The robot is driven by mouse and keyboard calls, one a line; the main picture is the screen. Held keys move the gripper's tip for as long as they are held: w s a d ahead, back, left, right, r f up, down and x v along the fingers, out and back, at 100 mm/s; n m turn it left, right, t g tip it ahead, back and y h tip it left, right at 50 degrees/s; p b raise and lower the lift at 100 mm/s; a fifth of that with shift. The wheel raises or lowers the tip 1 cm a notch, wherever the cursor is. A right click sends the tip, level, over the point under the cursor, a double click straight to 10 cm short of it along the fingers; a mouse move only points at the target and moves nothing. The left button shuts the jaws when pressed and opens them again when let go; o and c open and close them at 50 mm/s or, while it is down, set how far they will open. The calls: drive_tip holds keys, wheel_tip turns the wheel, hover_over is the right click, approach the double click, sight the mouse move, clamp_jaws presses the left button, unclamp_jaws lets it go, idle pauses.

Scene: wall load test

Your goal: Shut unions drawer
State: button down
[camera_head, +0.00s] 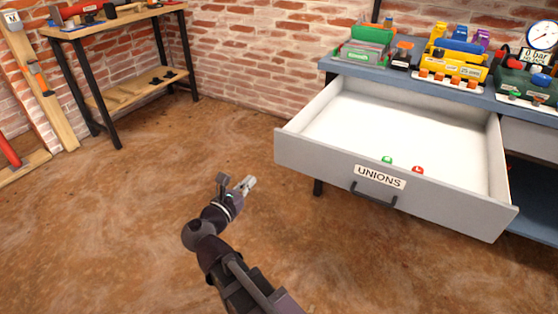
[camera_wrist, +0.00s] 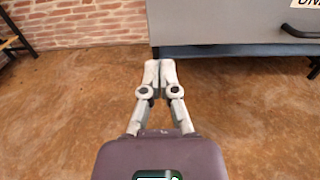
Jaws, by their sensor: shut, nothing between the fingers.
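The unions drawer (camera_head: 440,199) is pulled far out of the blue-topped bench. Its grey front carries a white UNIONS label (camera_head: 380,177) and a dark bar handle (camera_head: 373,194). A green part (camera_head: 387,160) and a red part (camera_head: 418,170) lie inside near the front wall. My gripper (camera_head: 248,183) is to the left of the drawer front, apart from it, over the floor. In the wrist view my gripper (camera_wrist: 160,66) is shut and empty, with the grey drawer front (camera_wrist: 230,22) beyond its fingertips and the handle (camera_wrist: 300,32) at the upper right.
The blue bench top (camera_head: 400,71) holds a green box (camera_head: 362,50), a yellow holder (camera_head: 455,62) and a gauge (camera_head: 543,36). A wooden shelf table (camera_head: 130,95) stands at the left by the brick wall. The floor between is clear.

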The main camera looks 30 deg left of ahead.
sight(280, 149)
idle(0.4)
drive_tip(key=shift+w+d, duration=0.2)
drive_tip(key=shift+w, duration=2.15)
drive_tip(key=shift+w+d, duration=0.15)
drive_tip(key=shift+w, duration=2.15)
drive_tip(key=shift+w+d, duration=0.2)
drive_tip(key=shift+w, duration=2.15)
